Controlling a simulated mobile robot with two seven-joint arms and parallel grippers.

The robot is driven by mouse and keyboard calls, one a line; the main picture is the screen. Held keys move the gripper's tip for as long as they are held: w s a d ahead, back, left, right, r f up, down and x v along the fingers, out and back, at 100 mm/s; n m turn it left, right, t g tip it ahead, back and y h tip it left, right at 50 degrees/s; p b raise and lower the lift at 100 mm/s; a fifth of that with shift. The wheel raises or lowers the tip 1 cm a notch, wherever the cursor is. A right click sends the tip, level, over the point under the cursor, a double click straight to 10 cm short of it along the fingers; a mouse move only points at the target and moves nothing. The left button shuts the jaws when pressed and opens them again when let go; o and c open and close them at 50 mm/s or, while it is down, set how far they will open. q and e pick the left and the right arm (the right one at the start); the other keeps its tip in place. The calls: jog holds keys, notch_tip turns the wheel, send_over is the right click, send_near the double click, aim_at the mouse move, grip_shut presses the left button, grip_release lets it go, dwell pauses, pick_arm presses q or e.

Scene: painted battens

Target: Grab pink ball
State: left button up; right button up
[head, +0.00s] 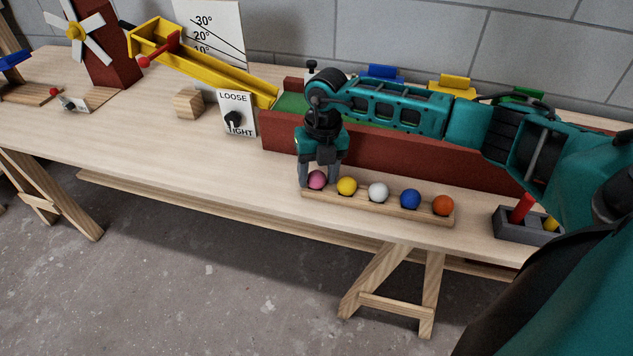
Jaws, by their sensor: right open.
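The pink ball (317,180) sits at the left end of a wooden rack (378,208) near the table's front edge. Yellow (347,187), white (378,192), blue (410,199) and orange (443,205) balls sit to its right in the same rack. My right gripper (318,182) points down over the pink ball. Its fingers are open, one on each side of the ball; I cannot tell whether they touch it. My left gripper is out of view.
A long red-brown wall (390,155) stands behind the rack, with a yellow ramp (215,70) leading to it. A LOOSE/TIGHT dial sign (237,114) and a wooden block (189,103) stand left. A grey bin (510,226) is right of the rack. The table's front left is clear.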

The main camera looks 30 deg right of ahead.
jog(key=shift+f, duration=0.15)
jog(key=shift+c, duration=0.2)
jog(key=c, duration=0.8)
jog(key=shift+o, duration=0.2)
